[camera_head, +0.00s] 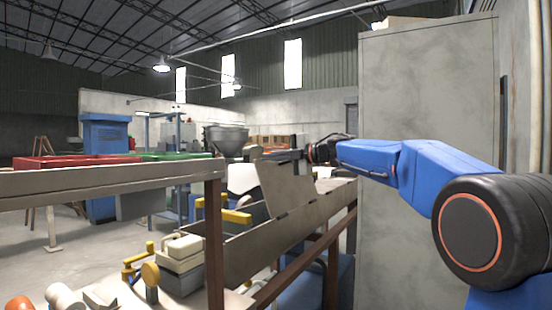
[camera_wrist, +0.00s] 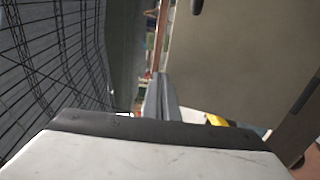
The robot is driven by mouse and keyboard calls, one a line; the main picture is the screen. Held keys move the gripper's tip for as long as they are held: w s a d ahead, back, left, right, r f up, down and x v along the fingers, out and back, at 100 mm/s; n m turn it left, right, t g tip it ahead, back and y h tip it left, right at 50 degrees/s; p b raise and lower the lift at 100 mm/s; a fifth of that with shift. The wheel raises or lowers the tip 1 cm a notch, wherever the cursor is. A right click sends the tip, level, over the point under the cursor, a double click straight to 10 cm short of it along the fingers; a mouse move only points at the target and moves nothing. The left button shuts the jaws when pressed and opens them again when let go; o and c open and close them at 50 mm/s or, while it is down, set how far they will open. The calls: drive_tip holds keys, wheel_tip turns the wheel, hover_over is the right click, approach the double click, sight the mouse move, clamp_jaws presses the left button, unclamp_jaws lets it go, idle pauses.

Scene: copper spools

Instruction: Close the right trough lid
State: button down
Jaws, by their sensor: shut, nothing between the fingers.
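The right trough (camera_head: 265,238) is a long beige-grey sloping trough in the middle of the head view. Its lid (camera_head: 288,187) is a flat beige panel that stands raised and tilted above the trough. In the wrist view a large beige panel (camera_wrist: 245,60), likely this lid, fills the upper right. My gripper (camera_head: 272,156) is at the lid's upper edge, reaching in from the right. In the wrist view its grey fingers (camera_wrist: 160,98) are together and empty, beside the panel. I cannot tell whether they touch it.
A tall grey cabinet (camera_head: 428,140) stands behind my arm at right. A long beige rail (camera_head: 110,181) runs across the left. A metal hopper (camera_head: 226,140) and a yellow bar (camera_head: 232,215) are left of the lid. Machine parts (camera_head: 180,252) sit below.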

sight(257, 162)
drive_tip(key=shift+w+a+f+g+h, duration=0.35)
drive_tip(key=shift+w+a, duration=0.2)
drive_tip(key=shift+a, duration=0.2)
drive_tip(key=shift+w+a+f+g+h, duration=0.1)
drive_tip(key=shift+w+a+g+h, duration=0.15)
drive_tip(key=shift+w+a+h, duration=0.35)
drive_tip(key=shift+x, duration=1.1)
drive_tip(key=shift+g+h, duration=0.5)
drive_tip(key=shift+h, duration=0.15)
drive_tip(key=shift+w+a+f, duration=1)
drive_tip(key=shift+a+f, duration=0.45)
drive_tip(key=shift+f, duration=0.7)
drive_tip(key=shift+w+a+f, duration=1.05)
drive_tip(key=shift+a+f, duration=0.45)
drive_tip(key=shift+f, duration=0.65)
drive_tip(key=shift+w+a+f, duration=1)
drive_tip(key=shift+a+f, duration=0.45)
drive_tip(key=shift+f, duration=0.7)
drive_tip(key=shift+w+a+f, duration=0.1)
drive_tip(key=shift+f, duration=0.5)
drive_tip(key=shift+w+a+f, duration=0.1)
drive_tip(key=shift+f, duration=0.55)
drive_tip(key=shift+s, duration=0.1)
